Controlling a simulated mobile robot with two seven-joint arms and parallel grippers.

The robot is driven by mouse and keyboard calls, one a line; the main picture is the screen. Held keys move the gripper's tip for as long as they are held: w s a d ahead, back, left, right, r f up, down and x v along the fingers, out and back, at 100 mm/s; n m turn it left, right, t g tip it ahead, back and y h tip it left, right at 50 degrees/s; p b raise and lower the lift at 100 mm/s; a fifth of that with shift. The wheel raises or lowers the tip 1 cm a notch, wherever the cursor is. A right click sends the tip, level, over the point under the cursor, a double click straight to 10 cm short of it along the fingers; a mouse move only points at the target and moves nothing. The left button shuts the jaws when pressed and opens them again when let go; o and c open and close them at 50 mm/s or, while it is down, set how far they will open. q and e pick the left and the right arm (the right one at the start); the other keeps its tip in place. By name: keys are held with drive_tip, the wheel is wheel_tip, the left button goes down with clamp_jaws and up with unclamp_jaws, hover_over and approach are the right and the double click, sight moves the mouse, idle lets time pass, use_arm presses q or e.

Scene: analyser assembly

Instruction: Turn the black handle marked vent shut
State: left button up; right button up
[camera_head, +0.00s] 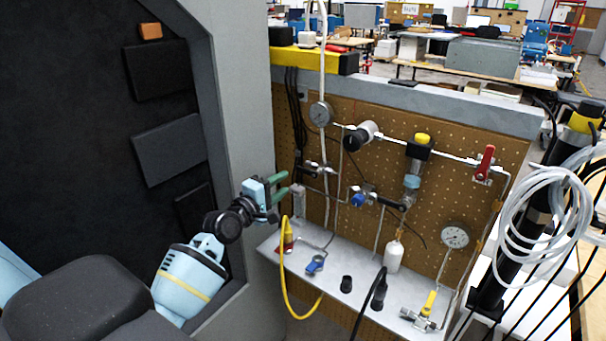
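A black bar-like handle (391,203) shows on the pegboard panel, to the right of a blue knob (358,200). No "vent" label is readable, so I cannot tell if this is the named handle or if it is open or shut. My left gripper (284,186) has green fingers parted with a gap, and I see nothing between them. It is at the panel's left side, close to a small metal block (299,201), left of and apart from the black handle. I cannot tell if it touches the block. My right gripper is not in view.
The brown pegboard (405,165) carries pipes, gauges (455,237) and a red lever (485,162). Below, a pale shelf (325,285) holds a blue valve (315,264) and a yellow-handled valve (428,303). A yellow hose (285,285) hangs over it. Coiled clear tubing (545,205) hangs at right.

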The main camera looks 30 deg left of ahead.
sight(302, 171)
use_arm(q)
drive_tip(key=shift+w+d+b, duration=0.15)
drive_tip(key=shift+w+d, duration=0.05)
drive_tip(key=shift+w, duration=1.7)
drive_tip(key=shift+w+d+b, duration=0.15)
drive_tip(key=shift+w, duration=1.7)
drive_tip(key=shift+c, duration=0.3)
clamp_jaws()
